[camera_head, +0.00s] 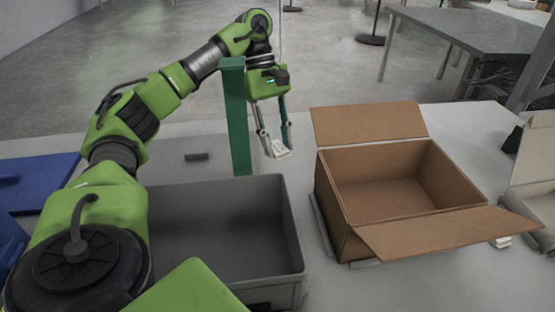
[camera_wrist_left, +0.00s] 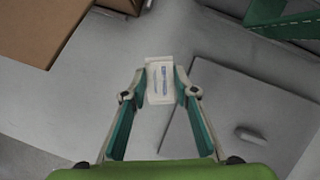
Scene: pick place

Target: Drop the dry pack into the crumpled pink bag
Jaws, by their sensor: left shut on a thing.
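The dry pack (camera_head: 278,150) is a small white packet, held between the fingertips of my left gripper (camera_head: 275,142). In the left wrist view the dry pack (camera_wrist_left: 160,82) shows blue print, and my left gripper (camera_wrist_left: 160,88) is shut on it from both sides. The gripper points down, just left of the open cardboard box and beyond the grey bin, apparently above the table. No pink bag shows in either view. My right gripper is not in view.
An open cardboard box (camera_head: 338,195) with its flaps out stands to the right and looks empty. A grey bin (camera_head: 290,222) stands in front. A green post (camera_head: 236,120) rises close to my left gripper. Blue objects (camera_head: 45,180) lie at the left. Another box (camera_head: 540,155) is at the far right.

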